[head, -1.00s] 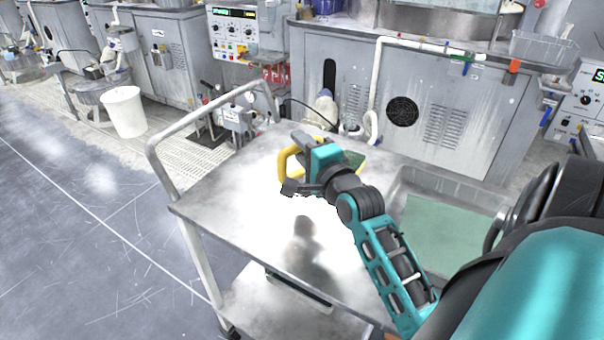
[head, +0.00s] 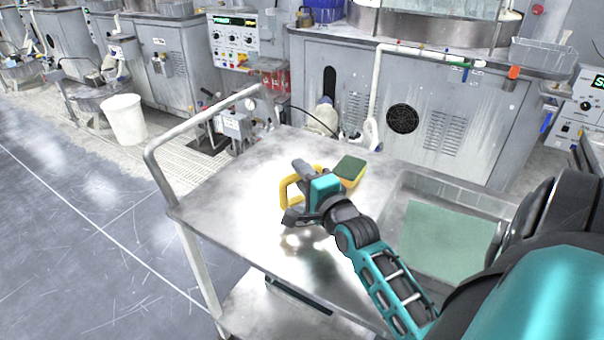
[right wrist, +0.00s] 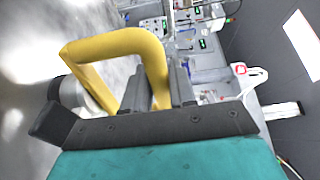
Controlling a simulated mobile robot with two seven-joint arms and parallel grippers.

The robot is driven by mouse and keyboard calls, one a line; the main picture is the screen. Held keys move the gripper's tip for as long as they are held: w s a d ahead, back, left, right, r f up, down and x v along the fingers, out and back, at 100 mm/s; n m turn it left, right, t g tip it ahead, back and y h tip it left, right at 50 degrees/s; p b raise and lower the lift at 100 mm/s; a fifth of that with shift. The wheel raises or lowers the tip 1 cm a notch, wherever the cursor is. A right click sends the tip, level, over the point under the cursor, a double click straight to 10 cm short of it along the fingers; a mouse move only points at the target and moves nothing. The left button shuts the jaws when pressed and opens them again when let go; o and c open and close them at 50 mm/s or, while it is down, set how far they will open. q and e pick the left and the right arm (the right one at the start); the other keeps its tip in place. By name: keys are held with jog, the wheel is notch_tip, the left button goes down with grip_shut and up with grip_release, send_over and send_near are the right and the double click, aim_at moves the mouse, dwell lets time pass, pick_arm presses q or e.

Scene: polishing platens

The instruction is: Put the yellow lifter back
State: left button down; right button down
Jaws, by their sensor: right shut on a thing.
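The yellow lifter (head: 285,190) shows as a bent yellow handle in the head view, over the steel cart top (head: 225,200). My right gripper (head: 297,194) is shut on it. In the right wrist view the lifter's yellow loop (right wrist: 118,44) runs between the dark fingers (right wrist: 180,85), with a pale rounded part (right wrist: 72,92) beside its lower end. The lifter's underside is hidden, and I cannot tell whether it touches the cart. My left gripper is not in view.
A green and yellow sponge (head: 349,168) lies on the cart behind my right gripper. A tray with a green bottom (head: 440,240) is at the cart's right. The cart's rail (head: 200,120) borders its left end. Grey machines (head: 400,95) stand behind. The cart's left part is clear.

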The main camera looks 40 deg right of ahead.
jog(key=c, duration=0.9)
grip_release()
jog(key=shift+r, duration=0.2)
jog(key=shift+s+a+f, duration=0.1)
jog(key=shift+s, duration=0.3)
jog(key=v, duration=1.1)
jog(key=shift+s, duration=0.1)
